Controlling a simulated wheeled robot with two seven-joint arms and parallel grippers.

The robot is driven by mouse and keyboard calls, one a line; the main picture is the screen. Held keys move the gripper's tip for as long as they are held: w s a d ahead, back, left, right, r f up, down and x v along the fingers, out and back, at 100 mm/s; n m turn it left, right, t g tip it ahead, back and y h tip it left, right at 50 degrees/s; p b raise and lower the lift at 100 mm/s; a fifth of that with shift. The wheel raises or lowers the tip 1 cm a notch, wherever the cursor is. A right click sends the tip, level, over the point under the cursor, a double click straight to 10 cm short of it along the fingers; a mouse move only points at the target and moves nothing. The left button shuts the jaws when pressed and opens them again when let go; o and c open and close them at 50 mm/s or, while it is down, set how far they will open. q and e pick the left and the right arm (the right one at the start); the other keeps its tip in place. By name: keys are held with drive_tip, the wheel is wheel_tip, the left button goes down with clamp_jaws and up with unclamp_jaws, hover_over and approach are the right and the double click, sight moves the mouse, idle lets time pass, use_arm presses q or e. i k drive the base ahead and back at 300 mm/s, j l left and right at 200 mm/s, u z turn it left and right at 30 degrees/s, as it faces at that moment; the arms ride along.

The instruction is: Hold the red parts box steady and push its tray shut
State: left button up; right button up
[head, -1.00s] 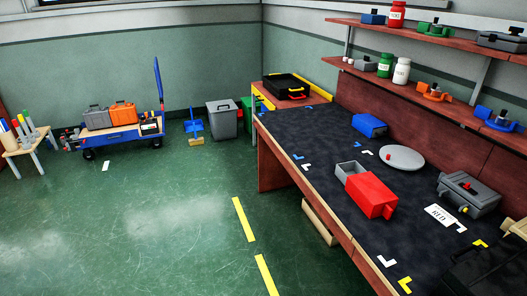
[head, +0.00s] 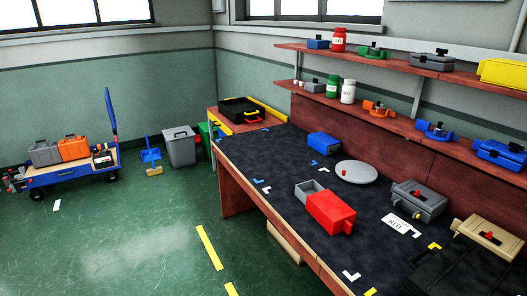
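The red parts box (head: 331,212) lies on the dark mat of the workbench in the head view. Its grey tray (head: 312,190) sticks out of the box's far left end, open at the top. A red knob or handle shows at the box's near right end. Neither of my grippers is in the picture, so I cannot see whether they are open or shut.
The workbench (head: 247,155) also bears a blue box (head: 323,143), a grey round plate (head: 356,174), a white label card (head: 400,225), a grey toolbox (head: 417,202) and a tan toolbox (head: 486,238). Bare mat surrounds the red box.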

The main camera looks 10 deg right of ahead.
sight(304, 189)
drive_tip(key=i+z, duration=0.1)
drive_tip(key=z, duration=1)
drive_tip(key=i+j+z, duration=0.5)
drive_tip(key=j, duration=0.2)
drive_tip(key=j+z, duration=0.2)
drive_tip(key=j, duration=0.2)
drive_tip(key=i+j+z, duration=0.25)
drive_tip(key=j, duration=0.2)
drive_tip(key=j+z, duration=0.25)
drive_tip(key=j, duration=0.2)
